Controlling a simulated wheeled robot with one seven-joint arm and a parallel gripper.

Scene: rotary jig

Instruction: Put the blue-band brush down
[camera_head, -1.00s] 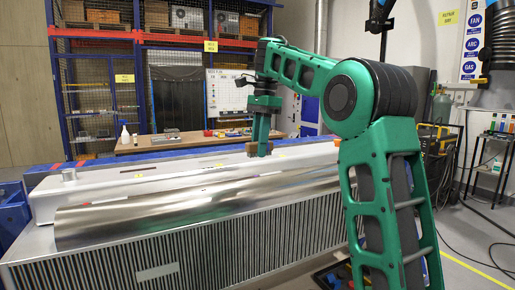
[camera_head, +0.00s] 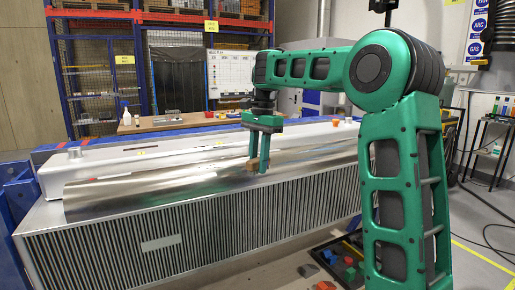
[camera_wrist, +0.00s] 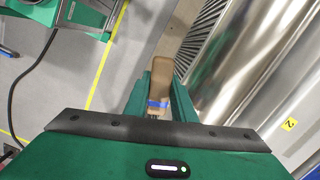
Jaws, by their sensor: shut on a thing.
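The blue-band brush (camera_wrist: 161,62) is in my gripper (camera_wrist: 159,95) in the wrist view. It has a tan wooden handle with a blue band near its lower end and dark bristles toward the palm. My green fingers are closed on either side of it. In the head view, the brush (camera_head: 254,164) shows as a small brown piece at the fingertips of my gripper (camera_head: 260,166). The fingers point down in front of the shiny curved metal sheet, near the front edge of the ribbed bench. Whether the brush touches anything is hard to tell.
The curved metal sheet (camera_head: 150,192) lies along the ribbed bench (camera_head: 170,252). A dark tray (camera_head: 318,262) with several coloured items sits low at the front right. A wooden table (camera_head: 165,124) and shelves stand behind. Grey floor with a yellow line shows in the wrist view.

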